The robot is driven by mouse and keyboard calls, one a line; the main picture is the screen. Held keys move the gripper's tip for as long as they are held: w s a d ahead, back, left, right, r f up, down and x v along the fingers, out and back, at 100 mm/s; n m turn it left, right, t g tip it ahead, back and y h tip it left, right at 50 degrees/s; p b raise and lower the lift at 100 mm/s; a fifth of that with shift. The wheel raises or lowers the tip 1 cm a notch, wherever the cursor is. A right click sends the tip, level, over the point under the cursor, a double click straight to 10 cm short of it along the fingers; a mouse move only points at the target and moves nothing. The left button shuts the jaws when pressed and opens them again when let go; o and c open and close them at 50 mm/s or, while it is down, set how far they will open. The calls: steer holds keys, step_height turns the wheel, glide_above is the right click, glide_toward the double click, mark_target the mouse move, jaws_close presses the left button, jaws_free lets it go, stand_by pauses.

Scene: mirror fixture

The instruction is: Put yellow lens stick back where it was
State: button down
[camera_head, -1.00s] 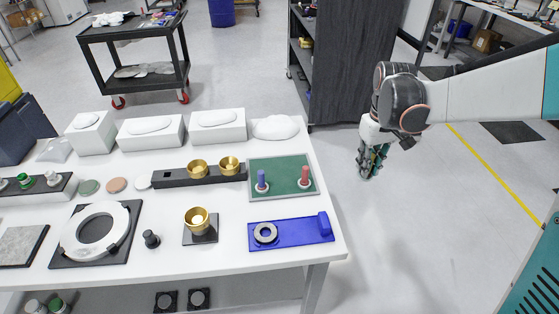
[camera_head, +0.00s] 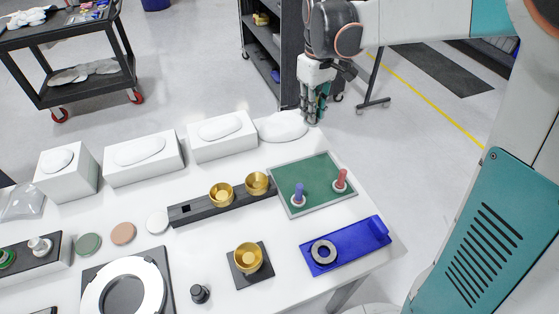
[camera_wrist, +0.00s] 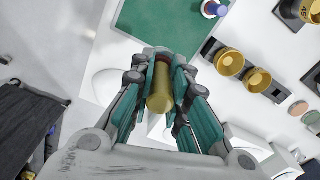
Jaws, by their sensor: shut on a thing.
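My gripper (camera_head: 312,112) is near the table's back right corner, beyond the green tray. The wrist view shows its fingers shut on the yellow lens stick (camera_wrist: 159,98), a gold-yellow cylinder with a reddish part near the fingertips. In the head view the fingers mostly hide it. The green tray (camera_head: 308,170) holds a blue stick (camera_head: 299,191) and a red stick (camera_head: 341,178), both upright in white round bases. The rear part of the tray is bare. In the wrist view the green tray (camera_wrist: 170,28) lies past the fingertips.
A white rounded lump (camera_head: 283,126) lies beside my gripper. White boxes (camera_head: 222,138) line the back edge. A black rail (camera_head: 205,210) with gold cups is left of the tray. A blue holder (camera_head: 345,246) with a grey ring is in front.

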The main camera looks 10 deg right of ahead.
steer(key=f+b, duration=0.1)
steer(key=f, duration=0.4)
steer(key=f+b, duration=0.1)
steer(key=f, duration=0.4)
steer(key=f+b, duration=0.2)
steer(key=f, duration=0.3)
steer(key=shift+w+a, duration=0.2)
steer(key=shift+a, duration=0.05)
steer(key=shift+f+b, duration=0.65)
steer(key=shift+f, duration=1.85)
steer(key=shift+f, duration=0.2)
steer(key=c, duration=1.6)
jaws_free()
steer(key=shift+r, duration=0.1)
steer(key=shift+o, duration=0.2)
